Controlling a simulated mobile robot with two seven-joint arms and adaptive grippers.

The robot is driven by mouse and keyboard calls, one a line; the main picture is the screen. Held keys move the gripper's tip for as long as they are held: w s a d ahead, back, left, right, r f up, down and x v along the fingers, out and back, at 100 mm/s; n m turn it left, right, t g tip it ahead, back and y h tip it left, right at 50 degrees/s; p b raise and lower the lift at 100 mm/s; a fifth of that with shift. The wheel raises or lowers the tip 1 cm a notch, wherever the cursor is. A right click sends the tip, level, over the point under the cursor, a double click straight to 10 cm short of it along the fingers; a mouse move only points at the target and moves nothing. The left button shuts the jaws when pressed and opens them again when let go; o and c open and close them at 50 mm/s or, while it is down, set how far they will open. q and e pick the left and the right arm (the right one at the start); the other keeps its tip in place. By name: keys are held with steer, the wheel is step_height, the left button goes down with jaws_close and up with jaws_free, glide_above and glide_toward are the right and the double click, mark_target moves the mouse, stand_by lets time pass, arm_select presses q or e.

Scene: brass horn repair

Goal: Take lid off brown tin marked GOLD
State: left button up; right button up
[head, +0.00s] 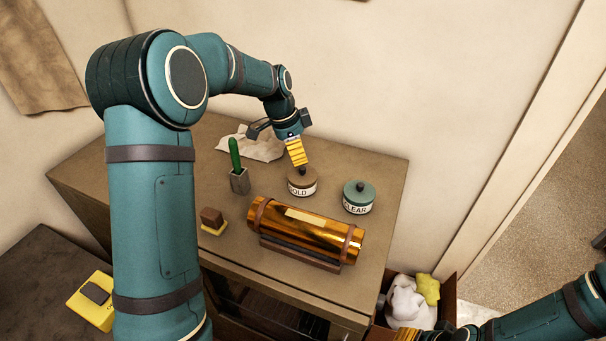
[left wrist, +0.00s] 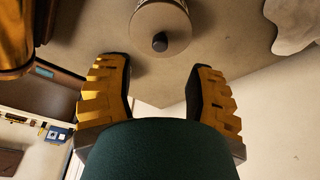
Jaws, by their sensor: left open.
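The brown tin (head: 302,187) marked GOLD stands upright on the cabinet top, with its lid on and a dark knob (head: 302,171) on the lid. In the left wrist view the tin's lid (left wrist: 160,22) shows at the top, with its knob (left wrist: 160,42) just beyond the gap between my fingers. My left gripper (head: 299,163) is open, with yellow ribbed fingers, just above the tin and close to the knob. The open fingers also show in the left wrist view (left wrist: 158,75), with nothing between them. Part of my right arm shows at the lower right; its fingers are mostly cut off.
A green tin (head: 358,197) marked CLEAR stands right of the brown tin. A brass cylinder (head: 305,232) lies on a cradle in front. A holder with a green tool (head: 238,178), a brown block (head: 212,217) and a crumpled cloth (head: 255,145) are on the left.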

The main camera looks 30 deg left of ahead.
mark_target(302, 168)
arm_select(q)
steer(key=shift+x, duration=3.35)
steer(key=shift+s+a, duration=0.15)
jaws_close()
